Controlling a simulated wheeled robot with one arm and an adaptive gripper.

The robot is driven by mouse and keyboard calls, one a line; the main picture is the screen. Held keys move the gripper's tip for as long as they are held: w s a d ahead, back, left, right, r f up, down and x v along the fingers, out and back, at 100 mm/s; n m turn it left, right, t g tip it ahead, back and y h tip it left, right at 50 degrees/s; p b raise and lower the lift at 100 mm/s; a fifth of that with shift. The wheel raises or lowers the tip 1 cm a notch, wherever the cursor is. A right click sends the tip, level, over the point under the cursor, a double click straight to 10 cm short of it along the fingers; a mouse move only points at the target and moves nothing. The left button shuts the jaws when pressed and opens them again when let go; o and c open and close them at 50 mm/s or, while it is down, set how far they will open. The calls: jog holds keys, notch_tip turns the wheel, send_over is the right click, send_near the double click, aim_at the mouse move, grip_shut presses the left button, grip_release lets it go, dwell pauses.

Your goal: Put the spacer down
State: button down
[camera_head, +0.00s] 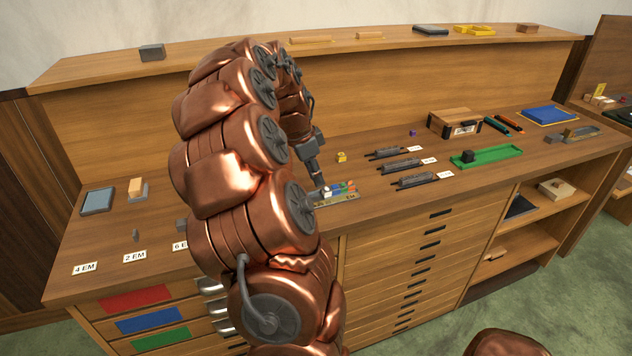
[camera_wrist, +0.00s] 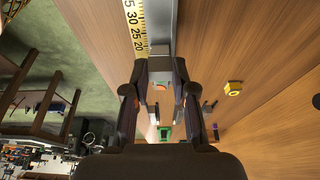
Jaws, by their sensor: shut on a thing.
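My gripper (camera_head: 319,186) points down over a composing stick (camera_head: 345,201) that carries small coloured pieces. The wrist view shows my gripper (camera_wrist: 160,75) closed on a small grey block, the spacer (camera_wrist: 160,71), between its fingertips. In that view, the stick's yellow scale (camera_wrist: 137,28) and grey channel lie just beyond the fingertips. I cannot tell whether the spacer touches the stick. Labels 4 EM (camera_head: 85,268), 2 EM (camera_head: 134,256) and 6 EM (camera_head: 181,245) lie at the left of the bench. Grey blocks stand behind the 2 EM and 6 EM labels; none shows behind 4 EM.
A yellow piece (camera_head: 341,157) lies behind the stick. Several dark tools (camera_head: 400,166) with white labels lie to its right, then a green tray (camera_head: 486,156). A grey tray (camera_head: 98,201) is at the left. My arm hides the bench's middle.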

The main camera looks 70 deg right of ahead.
aim_at(319, 197)
notch_tip(319, 197, down, 3)
jog(key=shift+p, duration=0.45)
jog(key=shift+f, duration=0.1)
jog(key=shift+a+f+b, duration=0.1)
jog(key=shift+f+b, duration=0.2)
jog(key=shift+f, duration=0.3)
jog(key=c, duration=0.9)
grip_release()
jog(key=shift+f, duration=0.1)
jog(key=shift+c, duration=0.2)
jog(key=shift+r, duration=0.5)
jog(key=b+v, duration=0.1)
jog(key=v, duration=1.1)
jog(key=shift+r, duration=0.25)
